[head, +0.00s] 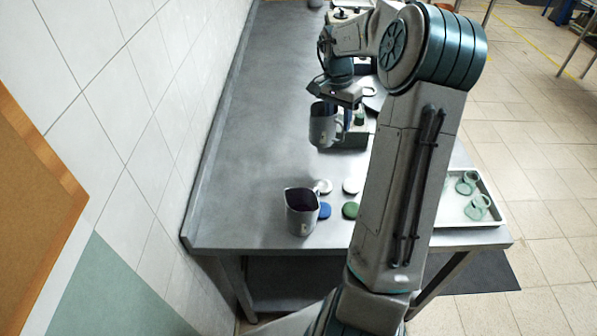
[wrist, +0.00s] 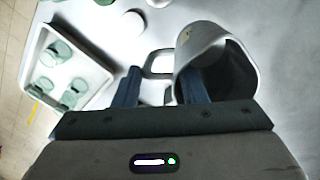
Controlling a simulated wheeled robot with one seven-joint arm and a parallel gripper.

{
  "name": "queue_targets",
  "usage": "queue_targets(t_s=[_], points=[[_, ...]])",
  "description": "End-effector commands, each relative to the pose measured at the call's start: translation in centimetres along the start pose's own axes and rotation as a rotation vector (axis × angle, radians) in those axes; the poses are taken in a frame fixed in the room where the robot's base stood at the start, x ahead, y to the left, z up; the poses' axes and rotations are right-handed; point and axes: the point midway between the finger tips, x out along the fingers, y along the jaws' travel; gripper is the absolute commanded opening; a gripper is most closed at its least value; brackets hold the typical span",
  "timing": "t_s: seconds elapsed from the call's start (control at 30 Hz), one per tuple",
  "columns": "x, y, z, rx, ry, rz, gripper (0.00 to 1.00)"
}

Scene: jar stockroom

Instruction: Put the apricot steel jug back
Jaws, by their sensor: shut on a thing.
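My gripper (head: 343,97) is shut on a grey steel jug (head: 324,126) at its handle, over the middle of the bench. In the wrist view this jug (wrist: 222,62) is at the right, its mouth facing the camera. Its handle (wrist: 159,64) shows between the fingers of my gripper (wrist: 160,88). A second grey steel jug (head: 300,213) stands upright near the bench's front edge. Neither jug looks clearly apricot, so I cannot tell by colour which is the apricot one. Whether the held jug's base touches anything is unclear.
White, blue (head: 324,210) and green (head: 350,210) discs lie beside the standing jug. A white tray (head: 452,218) with green glass cups is at the right edge of the steel bench (head: 250,150). A tiled wall borders the left. The bench's left side is clear.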

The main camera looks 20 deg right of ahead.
Motion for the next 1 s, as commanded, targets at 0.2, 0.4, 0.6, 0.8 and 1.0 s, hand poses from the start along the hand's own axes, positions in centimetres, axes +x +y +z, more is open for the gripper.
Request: queue_targets(t_s=[0.2, 0.4, 0.6, 0.8, 1.0], points=[[2.2, -0.1, 4.2, -0.009, 0.000, 0.003, 0.00], [4.8, -0.1, 8.5, -0.007, 0.000, 0.002, 0.00], [6.3, 0.0, 10.9, -0.001, 0.001, 0.000, 0.00], [8.3, -0.1, 11.3, -0.001, -0.003, 0.003, 0.00], [10.4, -0.4, 11.3, 0.000, 0.000, 0.001, 0.00]])
